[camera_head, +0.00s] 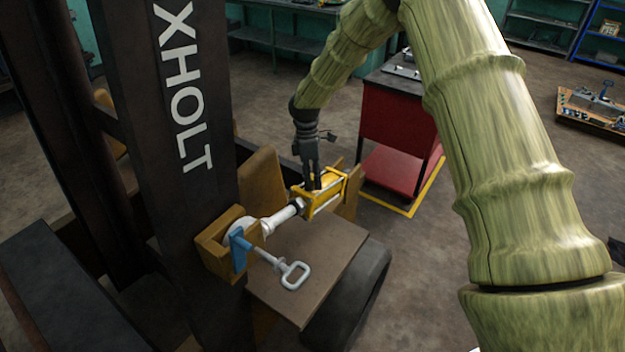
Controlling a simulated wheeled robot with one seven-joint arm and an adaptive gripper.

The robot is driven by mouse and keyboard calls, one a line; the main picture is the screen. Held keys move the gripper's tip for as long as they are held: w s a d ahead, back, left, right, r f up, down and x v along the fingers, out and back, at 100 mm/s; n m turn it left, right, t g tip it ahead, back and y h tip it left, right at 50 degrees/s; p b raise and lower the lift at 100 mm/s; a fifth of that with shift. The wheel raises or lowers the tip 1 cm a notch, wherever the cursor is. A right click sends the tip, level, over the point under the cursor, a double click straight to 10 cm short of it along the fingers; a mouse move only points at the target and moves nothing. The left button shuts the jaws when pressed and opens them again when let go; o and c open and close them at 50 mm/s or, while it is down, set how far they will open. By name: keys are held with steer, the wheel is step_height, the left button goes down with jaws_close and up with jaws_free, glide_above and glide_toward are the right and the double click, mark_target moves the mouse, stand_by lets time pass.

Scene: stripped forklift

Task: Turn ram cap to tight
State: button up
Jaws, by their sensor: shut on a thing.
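A hydraulic ram with a yellow body (329,190) and a silver rod (282,216) lies between the black mast and a tan bracket. My gripper (316,183) points down onto the yellow body from above. It is shut on a part there that I take for the ram cap; the fingers and the yellow frame hide most of it. I cannot tell how tight the cap is.
The black mast (185,100) stands close at the left. A brown plate (310,262) and a black tyre (352,305) lie below the ram. A red cabinet (392,118) stands behind, right of the gripper. A tray of tools (595,106) is far right. Open floor lies right of the tyre.

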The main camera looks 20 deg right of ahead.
steer(key=m+g+b, duration=0.1)
steer(key=m, duration=0.4)
steer(key=shift+w+y, duration=0.1)
steer(key=shift+y, duration=0.2)
steer(key=m+g+y+b, duration=0.1)
steer(key=m, duration=0.5)
steer(key=shift+m, duration=0.4)
steer(key=m+y, duration=0.1)
steer(key=m, duration=0.5)
steer(key=shift+d+g+y+b, duration=0.1)
steer(key=shift+g+y+b, duration=0.2)
steer(key=shift+y, duration=0.1)
steer(key=m+y, duration=0.1)
steer(key=m, duration=0.4)
steer(key=shift+m+t, duration=0.4)
steer(key=o, duration=1)
